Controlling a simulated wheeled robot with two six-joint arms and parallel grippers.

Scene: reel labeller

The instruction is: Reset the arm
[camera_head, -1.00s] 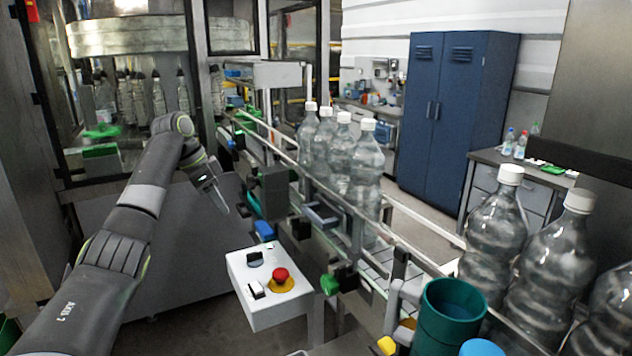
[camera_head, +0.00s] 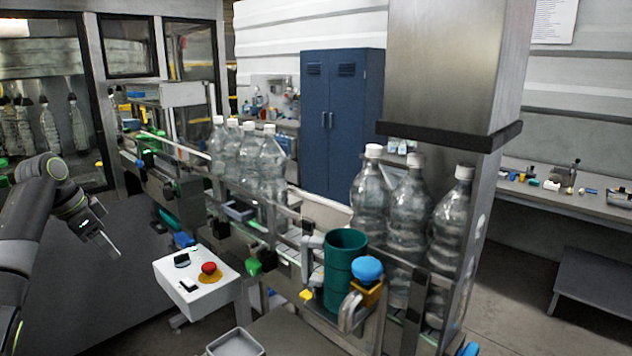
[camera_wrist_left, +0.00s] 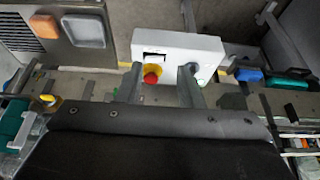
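My left gripper (camera_head: 104,238) hangs at the left of the head view, in the air to the left of the white control box (camera_head: 196,280). In the left wrist view its two fingers (camera_wrist_left: 160,84) are apart with nothing between them. The control box (camera_wrist_left: 178,50) and its red button (camera_wrist_left: 151,78) lie beyond the fingers in that view. In the head view the red button (camera_head: 208,267) sits on a yellow base on the box's top. My right gripper is not in view.
The conveyor rail (camera_head: 290,215) carries clear bottles (camera_head: 271,165), with larger bottles (camera_head: 408,215) to the right. A green cylinder (camera_head: 344,268) and a blue knob (camera_head: 367,269) stand on the near side. A steel column (camera_head: 455,70) rises behind the larger bottles.

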